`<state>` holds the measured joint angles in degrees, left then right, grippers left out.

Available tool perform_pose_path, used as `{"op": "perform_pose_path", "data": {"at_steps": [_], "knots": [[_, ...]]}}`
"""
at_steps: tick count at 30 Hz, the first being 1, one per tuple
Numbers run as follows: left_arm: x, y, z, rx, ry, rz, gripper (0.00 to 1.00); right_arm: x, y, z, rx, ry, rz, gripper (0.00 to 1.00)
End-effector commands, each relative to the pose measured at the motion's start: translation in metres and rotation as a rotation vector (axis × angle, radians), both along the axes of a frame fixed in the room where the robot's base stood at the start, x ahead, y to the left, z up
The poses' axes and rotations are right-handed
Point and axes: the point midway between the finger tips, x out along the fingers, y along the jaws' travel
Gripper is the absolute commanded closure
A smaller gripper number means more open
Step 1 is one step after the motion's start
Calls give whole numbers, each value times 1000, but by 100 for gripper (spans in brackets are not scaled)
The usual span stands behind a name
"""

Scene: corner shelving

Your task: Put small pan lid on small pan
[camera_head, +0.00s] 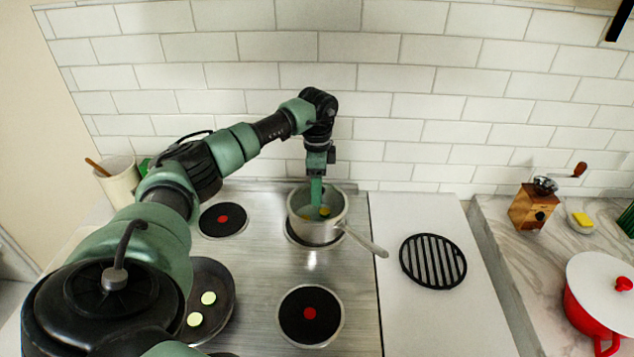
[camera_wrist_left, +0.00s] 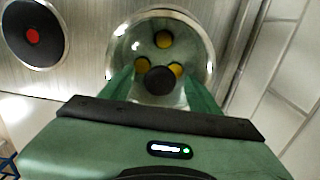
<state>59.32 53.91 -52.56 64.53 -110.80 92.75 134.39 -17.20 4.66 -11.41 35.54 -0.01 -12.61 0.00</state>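The small pan (camera_head: 318,234) is a steel saucepan on the back right burner, its handle pointing to the lower right. Yellow pieces show inside it. In the left wrist view a round dark knob (camera_wrist_left: 160,80) sits over the middle of the small pan (camera_wrist_left: 206,48); it looks like the knob of a clear lid, whose glass is hard to make out. I cannot tell how exactly the lid sits on the rim. My left gripper (camera_head: 317,204) points down at the pan. Its green fingers stand on either side of the knob with gaps. My right gripper is out of view.
A dark frying pan (camera_head: 222,318) with pale round slices is at front left, partly behind my left arm. The front right burner (camera_head: 310,314) is empty. A black grate (camera_head: 433,261) lies on the right counter. A red pot (camera_head: 590,315) and a grinder (camera_head: 533,208) stand further right.

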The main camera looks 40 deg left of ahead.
Motion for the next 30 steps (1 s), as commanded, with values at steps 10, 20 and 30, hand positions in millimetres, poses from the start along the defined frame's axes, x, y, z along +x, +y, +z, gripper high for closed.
{"op": "perform_pose_path", "data": {"at_steps": [10,20,30], "knots": [[1,0,23,0,-5,0,38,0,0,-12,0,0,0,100],[1,0,72,0,-3,0,38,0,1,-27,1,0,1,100],[0,0,78,0,0,0,38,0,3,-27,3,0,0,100]]}}
